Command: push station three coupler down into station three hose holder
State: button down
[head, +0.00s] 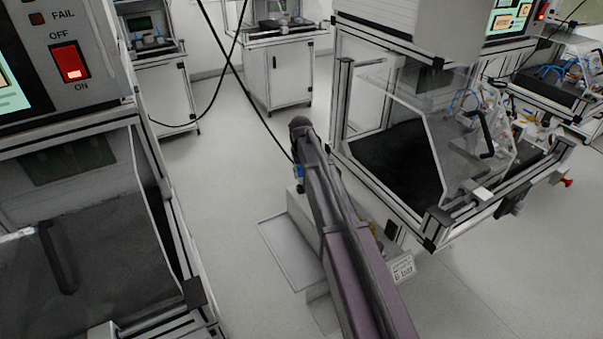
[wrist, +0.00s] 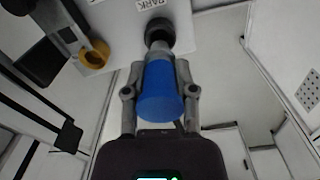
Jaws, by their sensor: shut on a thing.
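A blue cylindrical piece, apparently the coupler (wrist: 160,98), is between the fingers of my gripper (wrist: 160,70) in the wrist view. The gripper is shut on it. The far end of the blue piece meets a dark round socket-like part (wrist: 158,32) at a white plate marked "PARK" (wrist: 200,32). I cannot tell whether this is the hose holder or how deep the piece sits. In the head view a small bit of blue (head: 298,172) shows beside my arm, which hides most of the gripper area. No station number is readable.
In the head view, a framed test station (head: 435,225) stands right and another (head: 185,250) left. A dark cable (head: 232,70) hangs behind my arm.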

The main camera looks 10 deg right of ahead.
aim_at(301, 180)
jog(key=shift+f+b, duration=1.75)
jog(key=shift+f, duration=0.05)
dwell(1.4)
jog(key=shift+c, duration=1.7)
grip_release()
jog(key=shift+r, duration=0.1)
